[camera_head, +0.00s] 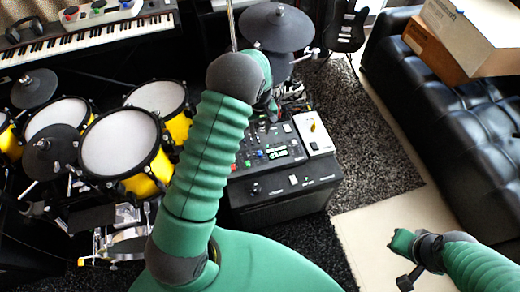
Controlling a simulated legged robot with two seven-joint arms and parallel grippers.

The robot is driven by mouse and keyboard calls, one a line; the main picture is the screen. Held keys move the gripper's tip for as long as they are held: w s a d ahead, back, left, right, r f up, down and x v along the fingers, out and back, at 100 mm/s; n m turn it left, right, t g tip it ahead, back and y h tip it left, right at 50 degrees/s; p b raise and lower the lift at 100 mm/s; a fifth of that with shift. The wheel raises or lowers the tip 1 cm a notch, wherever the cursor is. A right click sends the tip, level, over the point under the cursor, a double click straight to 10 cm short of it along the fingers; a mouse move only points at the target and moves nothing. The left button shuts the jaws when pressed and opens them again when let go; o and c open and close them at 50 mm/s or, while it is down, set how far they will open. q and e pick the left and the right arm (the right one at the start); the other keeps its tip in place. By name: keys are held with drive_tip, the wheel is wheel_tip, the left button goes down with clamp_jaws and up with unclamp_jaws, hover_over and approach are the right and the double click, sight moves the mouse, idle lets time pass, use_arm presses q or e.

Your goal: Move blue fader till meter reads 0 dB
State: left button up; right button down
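A black mixer (285,157) with coloured controls sits on a dark box in the middle. A tiny blue control (261,153) shows on its panel; it may be the blue fader. Small green lights lie near it, but I cannot make out the meter or its reading. My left gripper (271,108) is above the mixer's far edge, partly hidden by my green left arm, which also covers the mixer's left side. I cannot tell whether its fingers are open or touching anything. My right gripper (404,262) is at the lower right over the pale floor, away from the mixer; its finger gap is unclear.
A white device (314,134) sits at the mixer's right side. Yellow drums (125,143) stand at left and a grey cymbal pad (276,27) behind the mixer. A keyboard (90,38), a guitar (346,27) and a black sofa (445,110) with boxes surround the space.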

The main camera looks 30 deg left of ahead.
sight(260, 153)
use_arm(q)
wheel_tip(260, 153, down, 15)
drive_tip(key=shift+f+b, duration=0.1)
drive_tip(key=shift+b, duration=1.15)
drive_tip(key=shift+c, duration=0.5)
clamp_jaws()
